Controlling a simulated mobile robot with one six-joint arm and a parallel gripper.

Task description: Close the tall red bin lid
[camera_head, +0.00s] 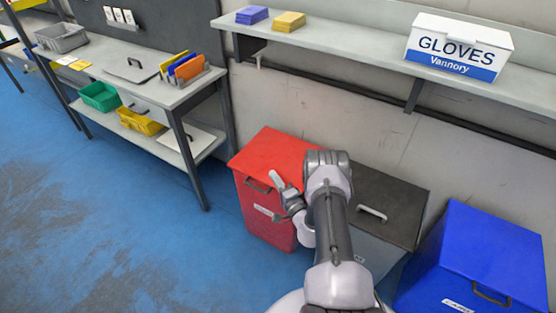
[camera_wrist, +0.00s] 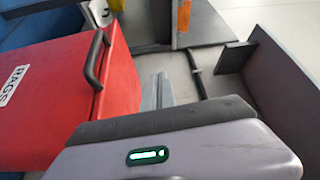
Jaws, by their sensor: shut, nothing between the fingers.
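The tall red bin (camera_head: 262,215) stands against the wall, left of my arm. Its red lid (camera_head: 275,150) lies flat across the top and looks down, with no clear gap at the front edge; my arm hides its right corner. A dark handle (camera_head: 258,186) is on the front. In the wrist view the red bin (camera_wrist: 45,110) fills the left side, with a "RAGS" label and the dark handle (camera_wrist: 93,62). My gripper (camera_head: 275,178) is shut and empty, in front of the bin near the lid's front edge; I cannot tell whether it touches.
A dark-lidded bin (camera_head: 385,195) stands close on the right, partly behind my arm, with a blue bin (camera_head: 475,255) beyond. A shelf (camera_head: 350,58) with a gloves box (camera_head: 458,47) runs above. A workbench (camera_head: 150,85) stands left. Blue floor is clear at front left.

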